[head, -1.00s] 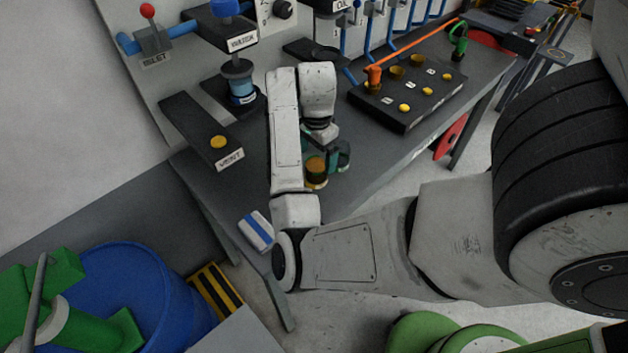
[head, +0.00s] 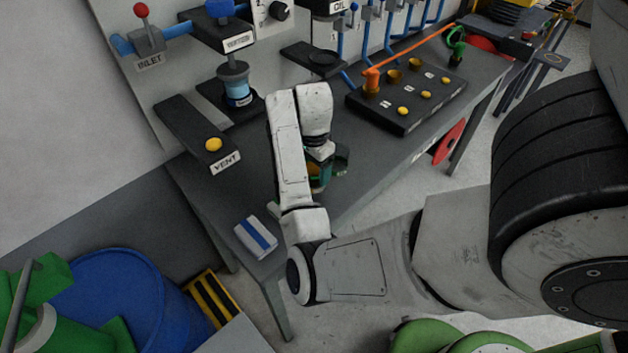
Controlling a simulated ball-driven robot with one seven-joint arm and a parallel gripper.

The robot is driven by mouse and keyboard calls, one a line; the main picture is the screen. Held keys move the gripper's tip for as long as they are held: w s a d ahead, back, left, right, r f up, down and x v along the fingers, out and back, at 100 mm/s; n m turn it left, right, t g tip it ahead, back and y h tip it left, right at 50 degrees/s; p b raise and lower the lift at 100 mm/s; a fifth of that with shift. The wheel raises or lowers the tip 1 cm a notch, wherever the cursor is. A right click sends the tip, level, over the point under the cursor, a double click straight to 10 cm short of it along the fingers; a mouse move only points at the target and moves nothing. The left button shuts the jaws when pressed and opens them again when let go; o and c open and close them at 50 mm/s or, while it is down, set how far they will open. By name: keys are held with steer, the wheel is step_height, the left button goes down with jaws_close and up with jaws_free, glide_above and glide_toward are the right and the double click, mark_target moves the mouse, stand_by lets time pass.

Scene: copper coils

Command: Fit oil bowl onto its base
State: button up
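The OIL label (head: 341,5) is on the back panel. Below it a black bracket with a round dark seat (head: 323,62) juts out; it looks like the oil bowl's base, and no bowl shows on it. A small bowl with amber contents (head: 316,179), likely the oil bowl, is at the bench's front edge, mostly hidden by my arm. My gripper (head: 334,163) points down right at this bowl, with dark green parts showing beside it. The fingertips are hidden, so whether they touch or hold the bowl cannot be told.
A WATER-type filter unit with a blue bowl (head: 237,90) stands left of the bracket. A VENT block (head: 200,137) with a yellow button lies at left. A black button panel (head: 405,98) is on the right. A white-and-blue block (head: 256,237) sits at the front corner.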

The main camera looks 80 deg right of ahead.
steer(key=c, duration=1.3)
steer(key=shift+r, duration=0.55)
step_height(320, 180, up, 3)
steer(key=shift+f+p, duration=0.1)
steer(key=shift+p, duration=0.5)
steer(key=s+a+r+p, duration=0.1)
steer(key=s+r+p, duration=0.1)
steer(key=s+r, duration=0.1)
steer(key=s+a+r+p, duration=0.2)
steer(key=s+r, duration=0.1)
steer(key=s, duration=0.2)
steer(key=s+a+r+p, duration=0.2)
steer(key=s+r, duration=0.1)
steer(key=s, duration=0.2)
steer(key=shift+a+r, duration=0.1)
steer(key=shift+a, duration=0.05)
